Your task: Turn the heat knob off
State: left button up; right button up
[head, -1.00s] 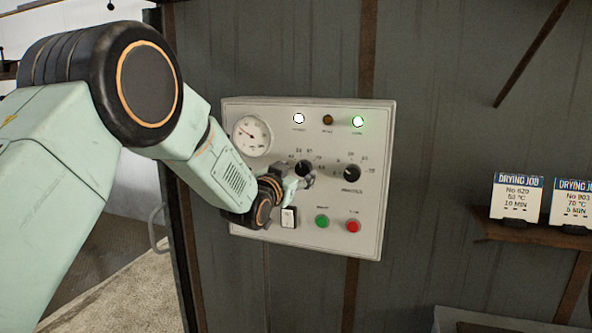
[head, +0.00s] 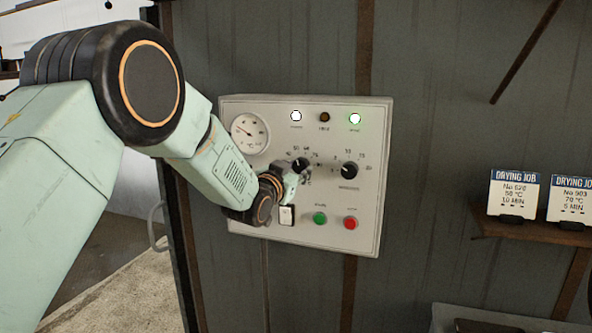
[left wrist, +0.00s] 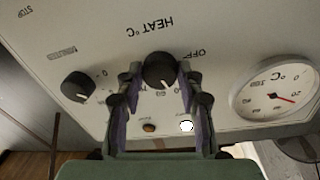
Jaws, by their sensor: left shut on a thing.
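The heat knob (head: 300,165) is a round black knob on the pale control panel (head: 366,215). In the left wrist view, which shows the panel upside down, the knob (left wrist: 158,66) sits between the two fingertips. Its white pointer line aims away from the HEAT label, toward the scale numbers, not at the OFF mark beside it. My left gripper (left wrist: 158,74) is shut on the knob, one finger at each side. In the head view the left gripper (head: 290,179) reaches the knob from the lower left. My right gripper is not in view.
A minutes knob (head: 349,171) lies right of the heat knob, a gauge (head: 249,133) to its upper left. Below are a white switch (head: 287,215), a green button (head: 320,218) and a red button (head: 350,223). White and green lamps glow on top. Job cards (head: 513,193) stand on a shelf.

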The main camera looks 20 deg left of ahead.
pick_arm(q)
jog(key=shift+r+n, duration=0.15)
jog(key=shift+n, duration=0.15)
jog(key=n+b, duration=0.1)
jog(key=n, duration=0.2)
jog(key=n+b, duration=0.1)
jog(key=n, duration=0.2)
jog(key=shift+n+t+b, duration=0.3)
jog(key=shift+n, duration=0.1)
jog(key=n+b, duration=0.1)
jog(key=n, duration=0.3)
jog(key=shift+d+n, duration=0.1)
jog(key=shift+n, duration=0.2)
jog(key=n, duration=0.4)
jog(key=shift+r+y+b, duration=0.15)
jog(key=shift+y+b, duration=0.25)
jog(key=shift+n, duration=0.5)
jog(key=o, duration=1.2)
jog(key=shift+w+f, duration=0.15)
jog(key=shift+f, duration=0.05)
